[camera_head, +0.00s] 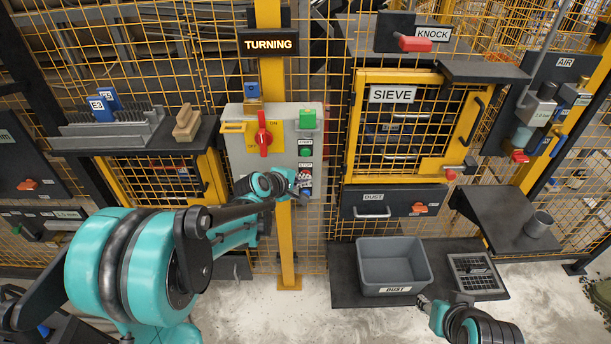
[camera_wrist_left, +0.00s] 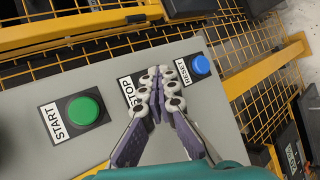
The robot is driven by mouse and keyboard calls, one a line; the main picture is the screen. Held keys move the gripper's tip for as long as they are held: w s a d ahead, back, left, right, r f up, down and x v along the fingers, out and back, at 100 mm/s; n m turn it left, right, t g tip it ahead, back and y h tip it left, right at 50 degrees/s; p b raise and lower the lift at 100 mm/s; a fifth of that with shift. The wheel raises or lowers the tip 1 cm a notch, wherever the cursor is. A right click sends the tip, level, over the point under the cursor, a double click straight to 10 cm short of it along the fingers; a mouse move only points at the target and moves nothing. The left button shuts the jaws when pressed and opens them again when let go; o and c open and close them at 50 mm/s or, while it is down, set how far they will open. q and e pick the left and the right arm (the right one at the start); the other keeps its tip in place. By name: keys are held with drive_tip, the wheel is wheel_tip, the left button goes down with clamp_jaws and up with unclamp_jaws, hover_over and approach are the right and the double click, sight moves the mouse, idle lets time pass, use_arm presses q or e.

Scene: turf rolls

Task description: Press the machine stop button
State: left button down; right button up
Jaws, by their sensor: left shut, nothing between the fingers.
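The grey control box (camera_head: 283,125) on the yellow post carries a column of buttons. In the left wrist view its panel shows a green START button (camera_wrist_left: 83,109), a STOP label (camera_wrist_left: 129,91) and a blue RESET button (camera_wrist_left: 200,65). My left gripper (camera_wrist_left: 160,88) is shut and empty, its fingertips in front of the panel beside the STOP label. They hide the stop button there; I cannot tell whether they touch it. In the head view the left gripper (camera_head: 302,181) is at the lower right of the box. My right gripper (camera_head: 425,303) is low at the right; its finger opening is unclear.
A red rotary switch (camera_head: 264,134) is left of the green button (camera_head: 305,152) on the box. The SIEVE door (camera_head: 412,127) and DUST drawer (camera_head: 394,202) are to the right. A grey bin (camera_head: 394,266) stands below, near my right gripper.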

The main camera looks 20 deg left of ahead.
use_arm(q)
drive_tip(key=shift+s, duration=0.15)
drive_tip(key=shift+s+d, duration=0.2)
drive_tip(key=shift+s, duration=0.5)
drive_tip(key=shift+s+d, duration=0.25)
drive_tip(key=shift+s, duration=0.55)
drive_tip(key=shift+s+d, duration=0.2)
drive_tip(key=shift+s, duration=0.6)
drive_tip(key=shift+s+d, duration=0.25)
drive_tip(key=shift+s, duration=0.55)
drive_tip(key=s+r+m+g+y, duration=0.1)
drive_tip(key=s+m+g+y, duration=0.2)
drive_tip(key=s+m, duration=1.2)
drive_tip(key=s+g, duration=0.1)
drive_tip(key=s, duration=0.7)
drive_tip(key=shift+s+a+r+m+y, duration=0.15)
drive_tip(key=shift+s+m+y, duration=0.15)
drive_tip(key=shift+m, duration=0.1)
